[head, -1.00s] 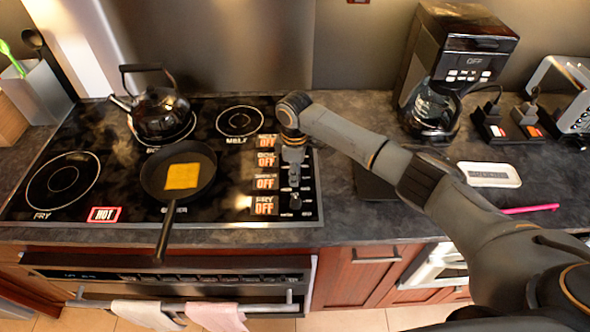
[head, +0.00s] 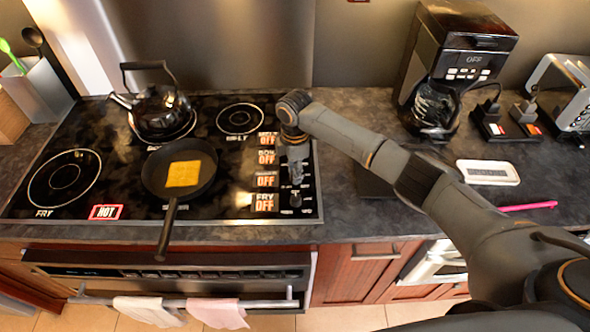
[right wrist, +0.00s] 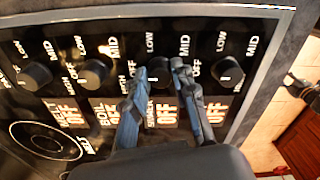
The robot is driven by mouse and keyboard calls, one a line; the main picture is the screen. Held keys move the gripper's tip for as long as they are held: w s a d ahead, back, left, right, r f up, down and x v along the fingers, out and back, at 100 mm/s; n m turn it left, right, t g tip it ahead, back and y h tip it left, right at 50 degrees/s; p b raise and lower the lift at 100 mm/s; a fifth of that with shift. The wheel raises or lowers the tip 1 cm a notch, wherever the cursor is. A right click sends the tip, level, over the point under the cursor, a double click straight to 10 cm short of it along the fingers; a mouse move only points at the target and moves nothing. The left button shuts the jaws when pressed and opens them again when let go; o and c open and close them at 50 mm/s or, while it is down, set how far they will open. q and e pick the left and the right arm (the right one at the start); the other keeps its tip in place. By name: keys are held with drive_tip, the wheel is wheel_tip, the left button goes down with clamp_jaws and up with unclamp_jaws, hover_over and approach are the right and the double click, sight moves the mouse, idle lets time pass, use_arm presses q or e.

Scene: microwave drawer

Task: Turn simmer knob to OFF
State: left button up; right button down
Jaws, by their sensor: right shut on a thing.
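The simmer knob (right wrist: 158,66) is a small black knob, third in the row of stove knobs in the right wrist view. My right gripper (right wrist: 158,73) is shut on it, one finger on each side; the fingers hide part of the knob and its pointer. In the head view, the right gripper (head: 297,180) is over the knob row and hides the knob. The simmer display (head: 265,179) reads OFF in the head view. It is partly covered by a finger in the right wrist view. My left gripper is not in view.
The fry knob (right wrist: 228,75) and boil knob (right wrist: 93,73) sit close on either side. A black pan (head: 204,190) with a yellow square item is left of the displays, near a lit HOT sign (head: 105,212). A kettle (head: 160,112) stands behind.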

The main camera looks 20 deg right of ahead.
drive_tip(key=c, duration=1.1)
unclamp_jaws()
drive_tip(key=shift+o, duration=0.2)
wheel_tip(320, 180, up, 12)
